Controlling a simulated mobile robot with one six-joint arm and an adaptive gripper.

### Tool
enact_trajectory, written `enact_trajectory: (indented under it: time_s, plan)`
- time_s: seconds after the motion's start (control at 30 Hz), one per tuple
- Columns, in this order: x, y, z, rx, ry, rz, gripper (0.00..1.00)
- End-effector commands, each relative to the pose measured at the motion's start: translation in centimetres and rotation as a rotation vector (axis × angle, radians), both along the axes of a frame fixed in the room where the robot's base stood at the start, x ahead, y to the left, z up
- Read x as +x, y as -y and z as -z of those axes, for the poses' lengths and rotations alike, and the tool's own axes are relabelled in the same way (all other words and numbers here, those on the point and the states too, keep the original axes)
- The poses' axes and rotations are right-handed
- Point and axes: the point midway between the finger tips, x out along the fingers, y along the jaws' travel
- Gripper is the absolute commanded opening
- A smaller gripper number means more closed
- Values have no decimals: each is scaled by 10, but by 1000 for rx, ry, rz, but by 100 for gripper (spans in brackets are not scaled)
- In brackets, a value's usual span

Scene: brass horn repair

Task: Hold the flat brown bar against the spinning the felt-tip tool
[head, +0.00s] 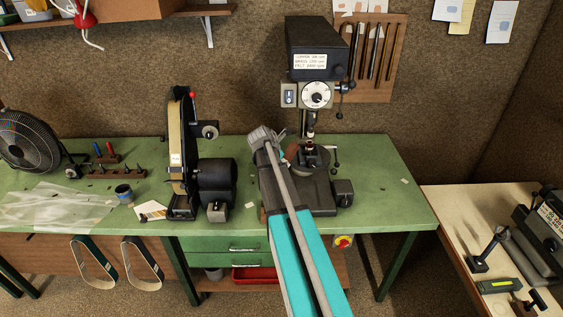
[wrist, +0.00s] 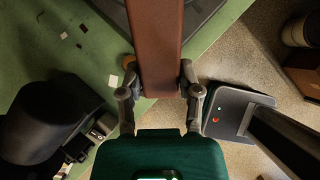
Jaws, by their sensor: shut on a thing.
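The flat brown bar (wrist: 158,45) runs up from between my fingers to the top edge of the wrist view. My gripper (wrist: 160,88) is shut on its near end. In the head view my arm mostly hides my gripper, and a small brown patch, likely the bar (head: 291,153), shows beside it. The bench drill press (head: 318,62) stands just behind and to the right. The tool in its chuck (head: 310,120) points down above the round work table (head: 314,160). Whether it spins, and whether the bar touches it, I cannot tell.
A belt sander (head: 178,150) with a dark motor (head: 217,182) stands left of the press on the green bench (head: 380,170). A blue cup (head: 124,194) and plastic sheet (head: 60,205) lie further left. The bench right of the press is mostly clear.

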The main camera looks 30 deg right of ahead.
Motion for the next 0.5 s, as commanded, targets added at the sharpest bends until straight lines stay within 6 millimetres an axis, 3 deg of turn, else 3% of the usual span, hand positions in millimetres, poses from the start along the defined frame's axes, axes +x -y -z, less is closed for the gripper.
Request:
enact_trajectory:
  time_s: [0.5]
  plan:
    - [3,9,-1,-6,0,2,0]
